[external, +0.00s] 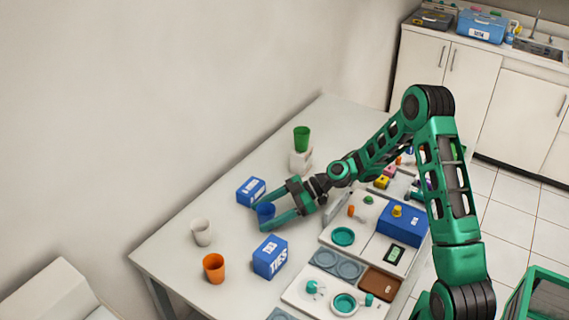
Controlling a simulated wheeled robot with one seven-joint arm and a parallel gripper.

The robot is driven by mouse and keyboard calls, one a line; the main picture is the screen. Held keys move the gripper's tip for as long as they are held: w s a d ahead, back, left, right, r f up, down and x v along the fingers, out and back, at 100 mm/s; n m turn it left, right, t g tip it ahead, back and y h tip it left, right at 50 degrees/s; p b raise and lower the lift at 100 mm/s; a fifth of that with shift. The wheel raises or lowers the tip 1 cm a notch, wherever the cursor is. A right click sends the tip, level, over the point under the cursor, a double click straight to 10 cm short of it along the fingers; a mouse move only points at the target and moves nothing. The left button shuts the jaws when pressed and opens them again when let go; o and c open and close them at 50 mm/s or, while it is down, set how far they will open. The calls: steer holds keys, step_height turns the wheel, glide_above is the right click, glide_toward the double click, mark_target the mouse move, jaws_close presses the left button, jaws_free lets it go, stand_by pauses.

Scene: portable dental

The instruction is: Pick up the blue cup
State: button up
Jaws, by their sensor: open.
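The blue cup (265,211) stands on the table between two blue boxes in the external view. My gripper (264,215) is open and low over the table, with one finger on the far side of the cup and the other on the near side. The fingers hide part of the cup. I cannot tell whether they touch it.
One blue box (251,191) is just behind the gripper, another (270,257) just in front. A white cup (202,232) and an orange cup (214,268) stand to the left. A green cup (302,139) sits on a white block. Trays crowd the right side.

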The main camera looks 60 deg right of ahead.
steer(key=c, duration=1.1)
steer(key=shift+r, duration=0.1)
